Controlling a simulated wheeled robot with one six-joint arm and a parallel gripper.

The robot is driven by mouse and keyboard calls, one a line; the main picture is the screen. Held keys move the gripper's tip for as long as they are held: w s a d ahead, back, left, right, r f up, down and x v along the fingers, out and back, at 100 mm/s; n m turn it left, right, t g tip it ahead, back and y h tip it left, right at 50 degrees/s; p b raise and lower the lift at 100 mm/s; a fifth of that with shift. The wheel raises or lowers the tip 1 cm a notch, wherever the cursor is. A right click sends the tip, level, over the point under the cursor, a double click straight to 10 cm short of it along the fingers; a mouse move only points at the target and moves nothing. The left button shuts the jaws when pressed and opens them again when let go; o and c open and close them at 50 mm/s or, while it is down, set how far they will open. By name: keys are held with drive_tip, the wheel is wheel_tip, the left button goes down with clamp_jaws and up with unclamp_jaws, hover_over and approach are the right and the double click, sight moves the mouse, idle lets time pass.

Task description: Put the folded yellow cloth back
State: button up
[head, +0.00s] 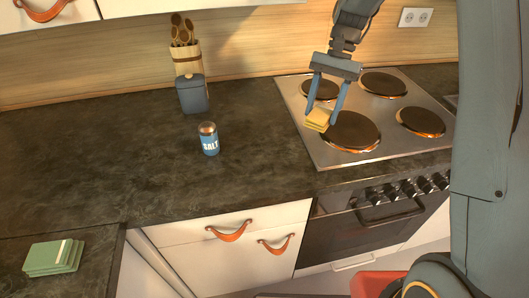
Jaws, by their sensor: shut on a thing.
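In the head view, my gripper (325,116) is over the left side of the hob. It is shut on the folded yellow cloth (317,120), a small layered bundle between the fingertips. The cloth appears near the front left hotplate; I cannot tell whether it touches the hob or is held above it.
The steel hob (306,143) has several dark hotplates. A blue salt shaker (209,139) stands on the dark counter (110,160), with a grey-blue canister (193,95) and a utensil holder (187,58) behind it. Green folded cloths (54,257) lie front left. The left counter is mostly clear.

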drive_tip(key=s+a+r+m+t+y+b, duration=0.1)
drive_tip(key=s+a+r+m, duration=0.1)
drive_tip(key=s+a+m, duration=0.45)
drive_tip(key=s+a+r+m+t+y+b, duration=0.1)
drive_tip(key=s+a+r+m+t, duration=0.2)
drive_tip(key=a, duration=0.6)
drive_tip(key=shift+g, duration=0.6)
drive_tip(key=f, duration=0.1)
drive_tip(key=s+f, duration=0.1)
drive_tip(key=f, duration=0.1)
drive_tip(key=f+p, duration=0.1)
drive_tip(key=f, duration=0.1)
drive_tip(key=shift+s+f, duration=0.1)
drive_tip(key=shift+s, duration=0.2)
drive_tip(key=shift+n, duration=0.25)
drive_tip(key=shift+f+p, duration=0.3)
drive_tip(key=shift+f, duration=2.2)
drive_tip(key=shift+f, duration=0.15)
drive_tip(key=o, duration=1.1)
